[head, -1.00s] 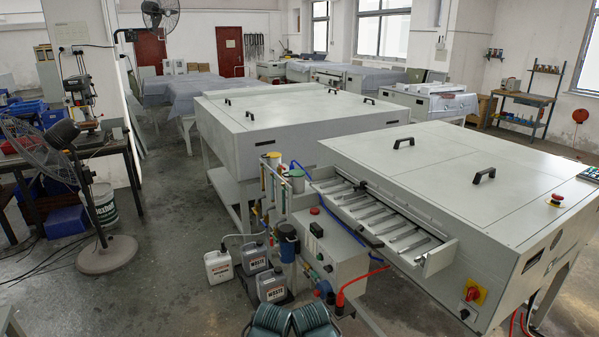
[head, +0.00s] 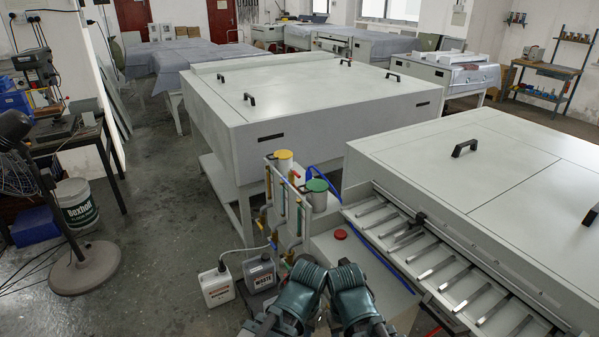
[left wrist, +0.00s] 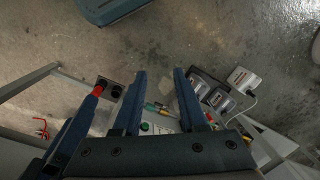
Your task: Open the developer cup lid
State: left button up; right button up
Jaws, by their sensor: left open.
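Two cups stand together by the pipework in the head view. One has a yellow lid (head: 284,155) and the other, nearer and to its right, has a green lid (head: 317,185). Both lids look seated on their cups. I cannot read which one is the developer cup. My left gripper (left wrist: 159,76) is open in the left wrist view, with two dark fingers apart and floor and pipe fittings showing beyond. Nothing is between the fingers. In the head view my arms are at the bottom centre, below the cups, but the fingertips cannot be made out. My right gripper is not visible.
A white canister (head: 217,286) and a grey waste canister (head: 260,273) stand on the floor left of my arms. The plate processor (head: 470,170) with its slatted feed tray fills the right. A blue hose (head: 335,173) runs beside the cups.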

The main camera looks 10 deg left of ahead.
aim_at(313, 185)
jog(key=i+j, duration=0.2)
jog(key=i, duration=0.2)
jog(key=i+j, duration=0.2)
jog(key=i, duration=0.15)
jog(key=i+j, duration=0.2)
jog(key=i, duration=0.2)
